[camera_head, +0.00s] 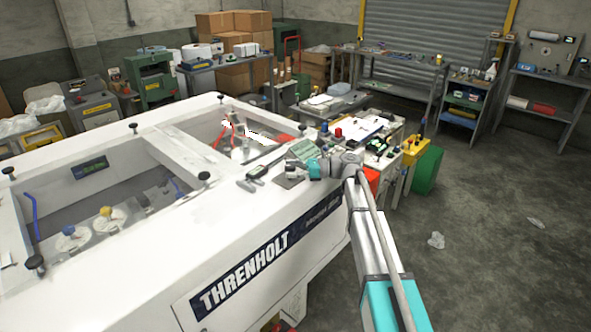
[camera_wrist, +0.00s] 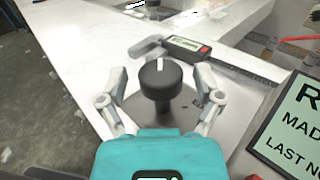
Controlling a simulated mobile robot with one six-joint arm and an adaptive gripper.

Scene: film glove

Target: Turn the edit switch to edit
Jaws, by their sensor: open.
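A black round knob (camera_wrist: 160,80) with a white pointer line stands on a grey plate (camera_wrist: 222,116) on the white machine top. I take it for the edit switch, but no position labels are readable. The white line points to the far side, away from my gripper's body. My gripper (camera_wrist: 158,88) is open, with one finger on each side of the knob; I cannot tell if they touch it. In the head view my gripper (camera_head: 312,168) is over the far right part of the machine top, beside the plate (camera_head: 288,182), and hides the knob.
A digital caliper-like tool (camera_wrist: 187,46) lies just beyond the knob. A sign with dark print (camera_wrist: 294,128) stands close on the right; it also shows in the head view (camera_head: 303,150). Open wells lie in the machine (camera_head: 250,230). A cluttered bench (camera_head: 362,130) stands behind.

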